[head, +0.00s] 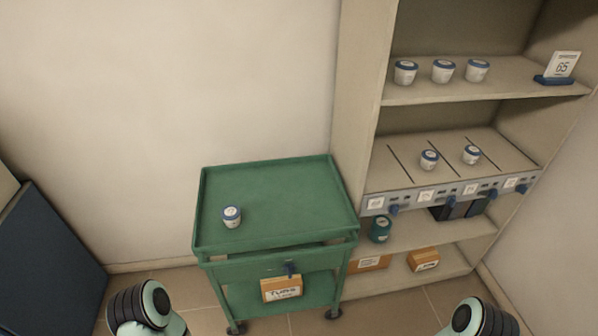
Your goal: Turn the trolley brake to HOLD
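The green trolley (300,205) stands against the wall, left of the shelf unit. Parts of my two arms show at the bottom left and bottom right edges. Neither gripper shows, and nothing of mine touches the trolley.
A lidded jar (232,216) stands on the trolley's top. A labelled box (282,288) is on its lower shelf. The shelf unit (355,110) at right holds several jars, boxes and a card stand (558,70). A dark panel (45,260) stands at left.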

